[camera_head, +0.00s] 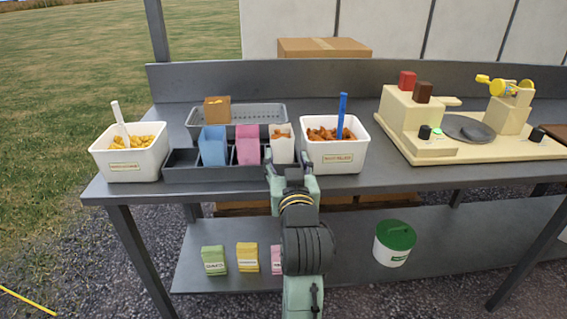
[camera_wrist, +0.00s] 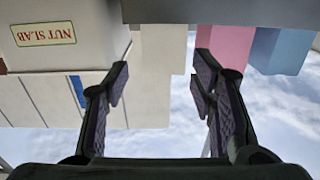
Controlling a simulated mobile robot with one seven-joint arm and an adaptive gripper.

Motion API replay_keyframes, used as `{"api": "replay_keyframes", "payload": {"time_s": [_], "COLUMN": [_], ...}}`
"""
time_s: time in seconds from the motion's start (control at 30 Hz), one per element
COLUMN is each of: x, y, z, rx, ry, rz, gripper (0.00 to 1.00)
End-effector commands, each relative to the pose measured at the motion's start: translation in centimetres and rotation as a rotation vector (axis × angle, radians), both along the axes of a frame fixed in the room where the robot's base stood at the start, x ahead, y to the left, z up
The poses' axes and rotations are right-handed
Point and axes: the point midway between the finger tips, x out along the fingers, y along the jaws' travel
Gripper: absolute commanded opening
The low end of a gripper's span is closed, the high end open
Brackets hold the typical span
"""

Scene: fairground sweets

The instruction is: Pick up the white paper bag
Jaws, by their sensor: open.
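The white paper bag (camera_head: 282,147) stands upright in the dark divided rack (camera_head: 180,174) on the counter, with orange-brown pieces at its top. My gripper (camera_head: 289,163) is open in front of the bag, and its fingers hide the bag's lower part in the head view. In the wrist view, which is upside down, the bag (camera_wrist: 160,50) appears in line with the gap between the fingertips of my gripper (camera_wrist: 162,72). I cannot tell whether the fingertips reach past its near face. No grip on it shows.
A pink bag (camera_head: 247,146) and a blue bag (camera_head: 213,147) stand left of the white bag. A white tub (camera_head: 334,157) labelled "NUT SLAB" in the wrist view stands close on the right. Another tub (camera_head: 131,164) is far left; a cream machine (camera_head: 430,150) is right.

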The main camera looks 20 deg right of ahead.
Motion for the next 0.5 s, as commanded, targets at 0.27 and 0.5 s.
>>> {"api": "replay_keyframes", "payload": {"time_s": [0.27, 0.5], "x": [4.0, 6.3], "y": [-0.8, -1.3], "z": [0.2, 0.4], "rx": [-0.001, -0.001], "ry": [-0.001, -0.001], "rz": [0.003, 0.004], "gripper": [0.51, 0.51]}}
